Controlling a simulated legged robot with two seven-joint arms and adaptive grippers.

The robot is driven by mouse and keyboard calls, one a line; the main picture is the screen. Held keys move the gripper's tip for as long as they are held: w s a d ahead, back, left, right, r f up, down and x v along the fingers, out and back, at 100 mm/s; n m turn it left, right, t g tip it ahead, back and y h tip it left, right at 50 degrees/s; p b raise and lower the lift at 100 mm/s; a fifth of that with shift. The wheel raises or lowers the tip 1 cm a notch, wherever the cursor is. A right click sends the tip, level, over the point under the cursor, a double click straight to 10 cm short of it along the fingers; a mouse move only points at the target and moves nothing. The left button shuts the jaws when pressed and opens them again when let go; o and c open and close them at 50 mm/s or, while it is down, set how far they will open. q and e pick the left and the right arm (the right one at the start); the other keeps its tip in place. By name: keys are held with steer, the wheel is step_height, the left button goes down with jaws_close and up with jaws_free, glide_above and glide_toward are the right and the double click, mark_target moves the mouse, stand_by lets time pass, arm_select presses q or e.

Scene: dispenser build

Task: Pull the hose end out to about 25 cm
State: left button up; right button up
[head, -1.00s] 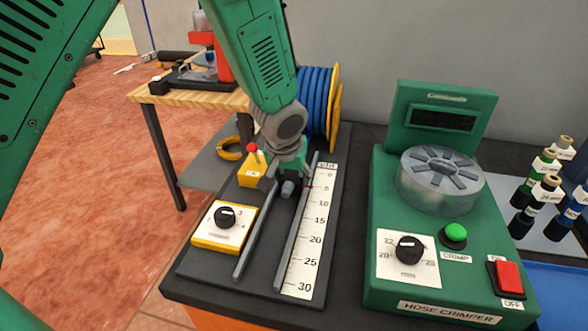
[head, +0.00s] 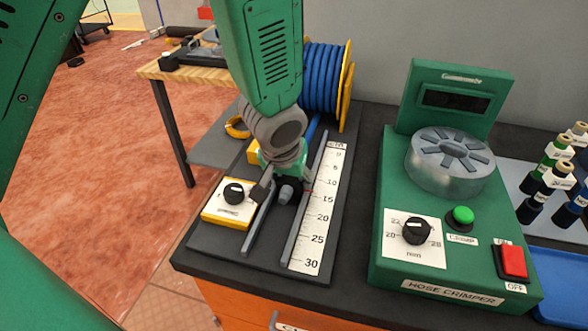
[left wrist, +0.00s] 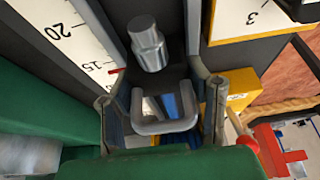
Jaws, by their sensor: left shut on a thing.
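The hose end is a grey metal fitting (head: 286,193) lying in the channel between two grey rails; it also shows in the left wrist view (left wrist: 147,42). Blue hose (head: 312,128) runs back from the gripper to the blue reel (head: 322,75). The white scale (head: 321,215), marked 0 to 30, lies right of the rails. A small red pointer (left wrist: 117,71) stands between its 10 and 15 marks. My right gripper is out of view.
A yellow-edged dial box (head: 231,202) stands left of the rails, close to my gripper. The green hose crimper (head: 440,262) stands to the right. The channel toward the front edge is clear. Several bottle-like fittings stand at the far right.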

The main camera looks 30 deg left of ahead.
arm_select(q)
steer(key=shift+s+d+r, duration=0.1)
steer(key=shift+s+d, duration=0.15)
steer(key=shift+s, duration=0.7)
steer(key=shift+s+d+f, duration=0.1)
steer(key=shift+s+d, duration=0.2)
steer(key=shift+s, duration=0.7)
steer(key=shift+s+d+r, duration=0.1)
steer(key=shift+s+d, duration=0.15)
steer(key=shift+s, duration=0.7)
steer(key=shift+s+d+p, duration=0.15)
steer(key=shift+s+p, duration=0.1)
steer(key=shift+s, duration=0.35)
steer(key=shift+s+d+p, duration=0.15)
steer(key=shift+s+p, duration=0.05)
steer(key=shift+s, duration=0.4)
steer(key=shift+s+d+p, duration=0.1)
steer(key=shift+s+p, duration=0.3)
steer(key=shift+s, duration=0.15)
steer(key=o, duration=1.5)
steer(key=shift+c, duration=0.2)
steer(key=shift+s+d, duration=0.2)
steer(key=shift+s, duration=0.05)
steer(key=shift+w+d, duration=0.1)
steer(key=shift+w, duration=0.35)
steer(key=shift+w+a+f+b, duration=0.2)
steer(key=shift+w+a+b, duration=0.25)
steer(key=shift+w+a, duration=0.1)
